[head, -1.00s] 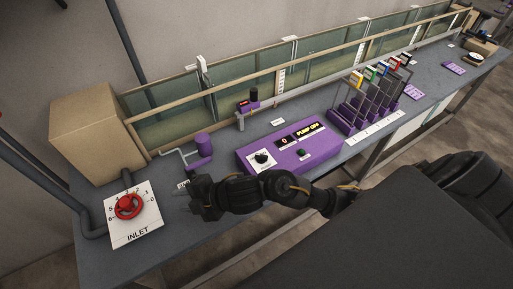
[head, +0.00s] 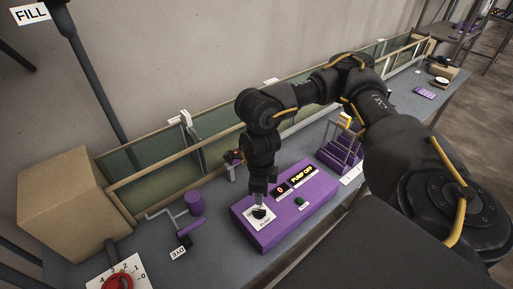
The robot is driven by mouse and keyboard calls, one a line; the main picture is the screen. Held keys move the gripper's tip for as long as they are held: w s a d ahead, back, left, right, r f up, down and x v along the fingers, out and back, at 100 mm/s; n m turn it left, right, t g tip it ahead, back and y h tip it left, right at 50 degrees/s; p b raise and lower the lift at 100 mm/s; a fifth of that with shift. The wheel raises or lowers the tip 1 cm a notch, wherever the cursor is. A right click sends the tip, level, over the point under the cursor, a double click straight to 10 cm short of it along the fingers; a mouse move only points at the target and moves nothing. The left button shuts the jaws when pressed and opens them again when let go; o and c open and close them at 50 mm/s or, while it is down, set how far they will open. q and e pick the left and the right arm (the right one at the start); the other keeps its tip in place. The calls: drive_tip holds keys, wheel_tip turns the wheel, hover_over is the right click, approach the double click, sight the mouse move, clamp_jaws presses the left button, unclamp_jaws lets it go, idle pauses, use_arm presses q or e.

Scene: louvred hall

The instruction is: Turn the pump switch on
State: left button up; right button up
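The purple pump box (head: 285,222) sits on the grey bench, with a red "0" display (head: 280,189) and a display (head: 302,173) reading "PUMP OFF". On its top are a black knob (head: 259,212) on a white plate (head: 265,223) and a small dark green button (head: 301,201). My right gripper (head: 258,203) points down just above the knob, its fingertips at or very near it. I cannot tell whether they touch it or how far apart they are. My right arm hides part of the tank and racks behind. My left gripper is not in view.
A red inlet wheel (head: 118,283) on a numbered white plate is at the lower left. A cardboard box (head: 62,205) stands behind it. A purple cylinder (head: 195,203) with piping stands left of the pump box. A long glass tank (head: 150,180) runs along the wall.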

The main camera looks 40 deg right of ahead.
sight(259, 210)
wheel_tip(259, 210, down, 10)
drive_tip(key=b, duration=0.9)
drive_tip(key=shift+b, duration=0.3)
drive_tip(key=shift+r+p, duration=0.4)
drive_tip(key=shift+p, duration=0.05)
drive_tip(key=shift+f+b, duration=0.3)
drive_tip(key=shift+f, duration=0.15)
drive_tip(key=shift+c, duration=0.3)
clamp_jaws()
